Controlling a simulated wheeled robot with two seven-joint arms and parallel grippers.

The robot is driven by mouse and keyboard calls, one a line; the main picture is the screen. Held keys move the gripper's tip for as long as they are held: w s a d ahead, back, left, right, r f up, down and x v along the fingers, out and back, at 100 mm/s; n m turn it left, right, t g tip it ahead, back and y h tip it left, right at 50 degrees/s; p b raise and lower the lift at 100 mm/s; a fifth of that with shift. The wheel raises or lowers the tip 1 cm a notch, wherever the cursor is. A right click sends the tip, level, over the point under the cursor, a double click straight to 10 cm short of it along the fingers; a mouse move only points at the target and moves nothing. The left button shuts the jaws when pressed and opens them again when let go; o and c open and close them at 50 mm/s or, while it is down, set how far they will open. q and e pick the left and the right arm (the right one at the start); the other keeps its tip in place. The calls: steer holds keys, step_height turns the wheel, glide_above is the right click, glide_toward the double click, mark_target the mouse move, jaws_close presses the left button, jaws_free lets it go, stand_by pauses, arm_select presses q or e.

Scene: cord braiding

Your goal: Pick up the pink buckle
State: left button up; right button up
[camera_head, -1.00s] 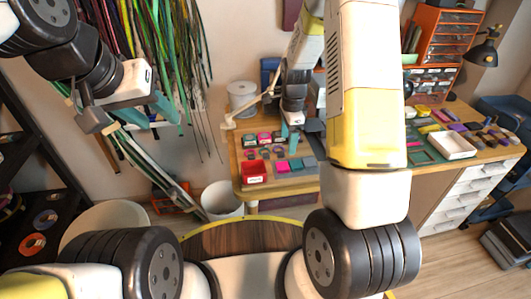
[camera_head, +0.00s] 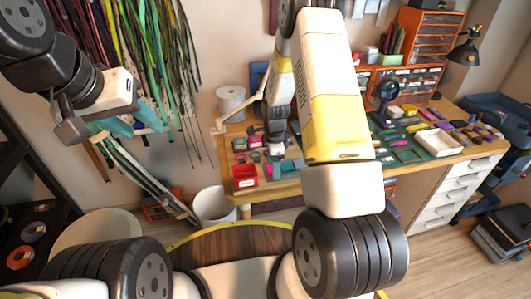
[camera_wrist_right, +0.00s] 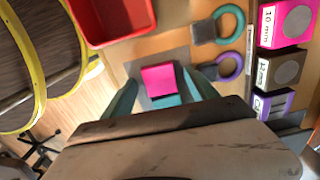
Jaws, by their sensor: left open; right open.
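The pink buckle (camera_wrist_right: 158,79) shows in the right wrist view as a flat pink square with a teal piece (camera_wrist_right: 165,101) against its near side. It lies on a grey patch of the wooden table. My right gripper (camera_wrist_right: 162,90) is open, its teal fingers on either side of the pink square with gaps between. I cannot tell its height above it. In the head view my right gripper (camera_head: 276,168) points down at the table's near left part and mostly hides the buckle. My left gripper (camera_head: 135,123) is open and empty at the upper left, before the hanging cords.
A red bin (camera_wrist_right: 112,18) stands beside the buckle. In the head view, a white spool (camera_head: 231,103) and a white tray (camera_head: 438,142) stand on the table.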

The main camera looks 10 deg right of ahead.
steer(key=shift+c, duration=0.2)
steer(key=c, duration=1.4)
steer(key=shift+o, duration=0.2)
steer(key=shift+r, duration=0.6)
steer(key=r, duration=0.1)
steer(key=s+r, duration=0.1)
steer(key=shift+a+r, duration=0.15)
steer(key=shift+r, duration=0.15)
steer(key=s+a, duration=0.1)
steer(key=s, duration=0.4)
steer(key=s+a+r, duration=0.1)
steer(key=s, duration=0.3)
steer(key=s+a, duration=0.1)
steer(key=s, duration=0.4)
steer(key=shift+s+a+r, duration=0.15)
steer(key=shift+s, duration=0.2)
